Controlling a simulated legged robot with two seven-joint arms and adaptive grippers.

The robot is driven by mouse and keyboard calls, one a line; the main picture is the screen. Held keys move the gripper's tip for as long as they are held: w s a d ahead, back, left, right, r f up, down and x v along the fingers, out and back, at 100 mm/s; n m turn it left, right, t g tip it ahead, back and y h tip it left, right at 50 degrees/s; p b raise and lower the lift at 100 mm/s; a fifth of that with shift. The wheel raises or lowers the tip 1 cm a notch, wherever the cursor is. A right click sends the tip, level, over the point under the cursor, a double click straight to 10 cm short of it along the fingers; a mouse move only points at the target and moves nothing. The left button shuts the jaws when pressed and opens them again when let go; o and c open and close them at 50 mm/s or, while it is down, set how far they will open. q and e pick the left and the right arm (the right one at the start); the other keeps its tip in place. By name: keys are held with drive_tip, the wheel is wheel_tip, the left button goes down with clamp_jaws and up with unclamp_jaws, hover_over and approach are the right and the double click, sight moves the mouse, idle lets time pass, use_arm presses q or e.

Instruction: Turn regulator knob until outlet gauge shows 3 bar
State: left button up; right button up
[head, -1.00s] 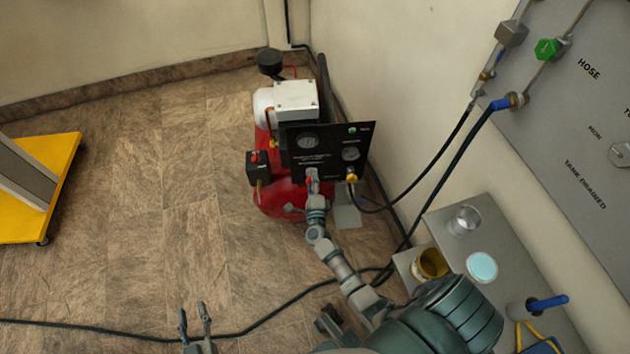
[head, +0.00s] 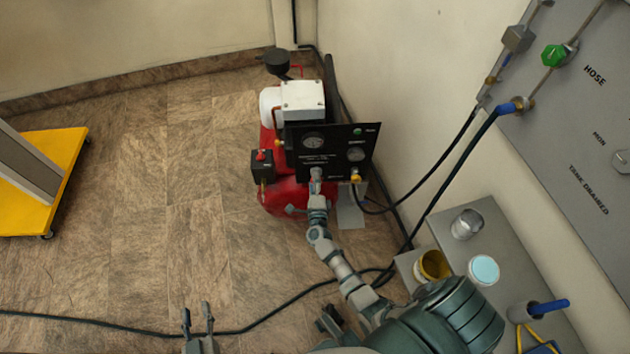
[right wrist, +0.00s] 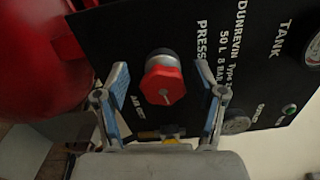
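The red regulator knob (right wrist: 163,84) sits on the black panel (head: 332,168) of the red compressor. In the right wrist view it lies between the two fingers of my right gripper (right wrist: 165,92), which are apart with a gap on each side. In the head view my right gripper (head: 316,178) is at the panel's lower edge and hides the knob. The panel's left gauge (head: 312,142) and right gauge (head: 356,154) are too small to read. My left gripper (head: 198,318) is open and empty above the floor.
A yellow valve (head: 355,179) with a dark hose is right of my right gripper. A grey bench (head: 500,262) with cans stands at the right, below a grey wall panel (head: 590,130). A yellow-based stand (head: 62,160) is at the left. The floor between is clear except for a hose.

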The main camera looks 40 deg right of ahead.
drive_tip(key=shift+s, duration=0.1)
drive_tip(key=v, duration=1.2)
